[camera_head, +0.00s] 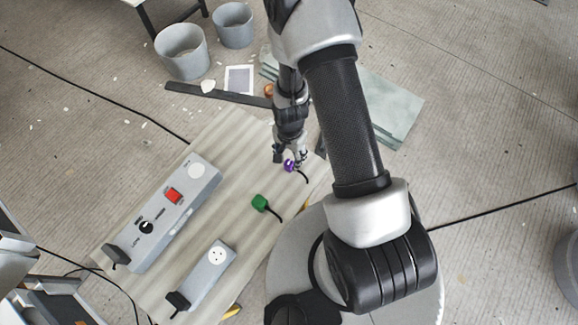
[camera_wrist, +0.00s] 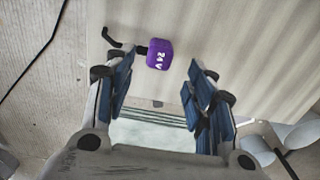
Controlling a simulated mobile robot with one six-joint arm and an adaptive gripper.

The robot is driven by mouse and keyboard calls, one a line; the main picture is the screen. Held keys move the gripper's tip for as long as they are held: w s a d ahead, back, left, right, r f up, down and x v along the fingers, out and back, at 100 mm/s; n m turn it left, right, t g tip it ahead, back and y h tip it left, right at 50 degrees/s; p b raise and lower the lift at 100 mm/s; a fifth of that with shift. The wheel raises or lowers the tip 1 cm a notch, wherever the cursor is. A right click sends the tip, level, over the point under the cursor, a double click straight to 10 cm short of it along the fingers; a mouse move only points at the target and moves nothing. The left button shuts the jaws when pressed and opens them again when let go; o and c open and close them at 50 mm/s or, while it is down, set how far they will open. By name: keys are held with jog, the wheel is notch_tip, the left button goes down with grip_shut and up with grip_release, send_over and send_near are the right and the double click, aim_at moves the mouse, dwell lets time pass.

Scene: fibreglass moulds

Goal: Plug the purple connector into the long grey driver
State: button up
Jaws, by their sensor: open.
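The purple connector (camera_head: 289,165) lies on the board near its right corner, with a short black cable. In the wrist view the purple connector (camera_wrist: 159,54) shows white "24 V" lettering and sits just beyond the fingertips, between their lines. My gripper (camera_head: 292,158) is open above it, and its blue-padded fingers (camera_wrist: 158,85) are apart with nothing between them. In the head view my gripper partly hides the connector. The long grey driver (camera_head: 168,212) lies on the left of the board with a red switch, a black knob and a round pale socket at its upper end.
A green connector (camera_head: 259,202) with a black cable lies mid-board. A shorter grey box (camera_head: 206,275) with a round white socket is at the front. Two grey buckets (camera_head: 181,52) (camera_head: 233,26) and glass-like sheets (camera_head: 392,105) stand behind the board (camera_head: 232,140).

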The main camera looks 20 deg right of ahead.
aim_at(289, 162)
jog(key=shift+f, duration=0.5)
jog(key=f, duration=0.1)
jog(key=f+b, duration=0.1)
jog(key=f, duration=0.1)
jog(key=f+b, duration=0.1)
jog(key=f, duration=0.1)
jog(key=shift+s+a+f, duration=0.1)
jog(key=shift+s+a, duration=0.1)
jog(key=shift+s, duration=0.05)
jog(key=c, duration=1.1)
